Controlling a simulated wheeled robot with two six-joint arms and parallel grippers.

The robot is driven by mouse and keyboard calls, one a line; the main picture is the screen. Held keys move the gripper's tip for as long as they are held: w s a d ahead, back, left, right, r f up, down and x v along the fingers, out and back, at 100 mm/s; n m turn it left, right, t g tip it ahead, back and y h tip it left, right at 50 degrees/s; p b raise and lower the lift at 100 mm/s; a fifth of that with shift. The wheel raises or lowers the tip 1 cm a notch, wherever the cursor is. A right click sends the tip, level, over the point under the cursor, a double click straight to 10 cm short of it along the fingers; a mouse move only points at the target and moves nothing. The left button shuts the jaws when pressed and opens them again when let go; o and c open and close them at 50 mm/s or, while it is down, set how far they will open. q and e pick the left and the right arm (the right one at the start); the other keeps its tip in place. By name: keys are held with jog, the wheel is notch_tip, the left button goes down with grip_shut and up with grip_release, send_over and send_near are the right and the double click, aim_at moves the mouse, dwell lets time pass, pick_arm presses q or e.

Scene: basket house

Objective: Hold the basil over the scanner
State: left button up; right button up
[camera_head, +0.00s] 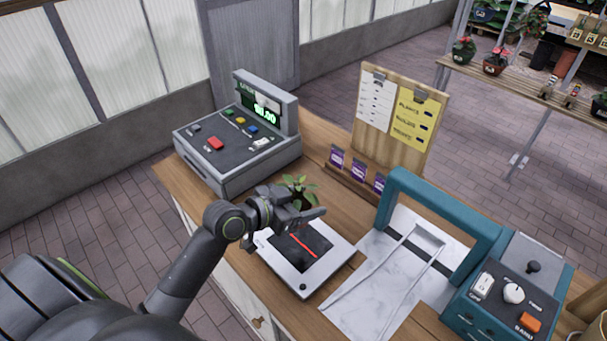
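The basil (299,187) is a small green leafy plant; its dark pot is mostly hidden by my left gripper. My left gripper (303,215) reaches in from the left and appears shut around the pot, with the plant upright. Gripper and basil appear over the far edge of the scanner (328,268), a flat white-framed unit with a dark glass and a red line. The exact height above the glass is hard to judge. My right gripper is not in view.
A grey cash register (225,150) stands behind on the wooden counter. A wooden sign board (395,115) and small purple packets (358,170) are at the back. A teal arch machine (480,235) with a control box (508,300) stands right of the scanner.

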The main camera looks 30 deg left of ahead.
pick_arm(q)
jog(key=shift+w+a+r, duration=0.2)
jog(key=shift+w+r, duration=0.5)
jog(key=shift+w, duration=0.05)
jog(key=shift+f, duration=0.35)
notch_tip(320, 180, down, 9)
jog(key=b, duration=0.8)
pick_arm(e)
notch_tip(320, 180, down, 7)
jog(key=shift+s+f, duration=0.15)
pick_arm(q)
jog(key=shift+r, duration=0.15)
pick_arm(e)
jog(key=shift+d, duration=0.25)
pick_arm(q)
jog(key=shift+r, duration=0.15)
notch_tip(320, 180, up, 10)
jog(key=p, duration=0.9)
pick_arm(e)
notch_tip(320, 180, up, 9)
pick_arm(q)
jog(key=shift+f, duration=0.2)
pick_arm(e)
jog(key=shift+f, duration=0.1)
